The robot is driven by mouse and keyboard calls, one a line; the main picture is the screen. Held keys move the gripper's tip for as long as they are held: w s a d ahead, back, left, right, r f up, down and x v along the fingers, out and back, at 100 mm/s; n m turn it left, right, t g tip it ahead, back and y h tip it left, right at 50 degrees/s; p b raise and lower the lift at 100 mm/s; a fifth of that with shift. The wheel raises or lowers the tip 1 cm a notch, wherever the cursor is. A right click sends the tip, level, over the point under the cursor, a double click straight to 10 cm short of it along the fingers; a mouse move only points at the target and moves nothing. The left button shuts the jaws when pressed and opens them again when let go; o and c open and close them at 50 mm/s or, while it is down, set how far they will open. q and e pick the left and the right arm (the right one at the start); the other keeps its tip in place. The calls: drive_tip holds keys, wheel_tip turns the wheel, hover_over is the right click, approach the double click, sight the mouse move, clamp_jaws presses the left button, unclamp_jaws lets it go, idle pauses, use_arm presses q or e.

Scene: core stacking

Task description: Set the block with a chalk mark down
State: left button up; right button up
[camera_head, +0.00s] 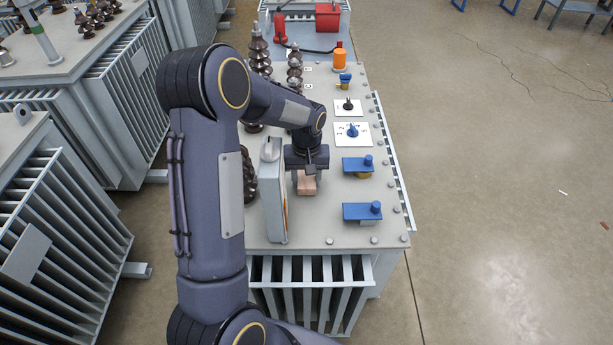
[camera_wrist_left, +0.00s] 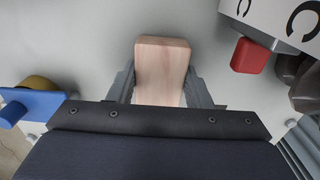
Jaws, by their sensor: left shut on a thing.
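A pale pinkish wooden block (camera_head: 307,187) is at my left gripper (camera_head: 307,178), over the grey top of the transformer-like cabinet (camera_head: 318,232). In the left wrist view the block (camera_wrist_left: 162,68) sits between the two grey fingers of my left gripper (camera_wrist_left: 164,92), which are shut on its sides. I see no chalk mark on the faces that show. I cannot tell whether the block touches the cabinet top or hangs just above it. My right gripper is not in view.
A tall pale box (camera_head: 273,205) stands just left of the block; its red part (camera_wrist_left: 250,56) shows in the wrist view. Blue-handled fittings (camera_head: 358,165) line the right side. Brown insulators (camera_head: 295,75) stand behind. The front cabinet top is clear.

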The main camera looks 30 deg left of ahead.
sight(306, 180)
use_arm(q)
drive_tip(key=shift+f, duration=0.15)
drive_tip(key=o, duration=1)
drive_tip(key=shift+o, duration=0.4)
wheel_tip(306, 180, up, 12)
drive_tip(key=shift+b, duration=0.35)
drive_tip(key=shift+s+d+f, duration=0.15)
drive_tip(key=shift+d+f, duration=0.05)
drive_tip(key=shift+f, duration=0.85)
drive_tip(key=shift+s+a+f, duration=0.1)
drive_tip(key=shift+f, duration=0.55)
drive_tip(key=shift+s+d+f+p, duration=0.15)
drive_tip(key=shift+f+p, duration=0.1)
drive_tip(key=shift+f, duration=1.65)
drive_tip(key=shift+s+d+f+p, duration=0.1)
drive_tip(key=shift+f+p, duration=0.15)
drive_tip(key=shift+f, duration=1.6)
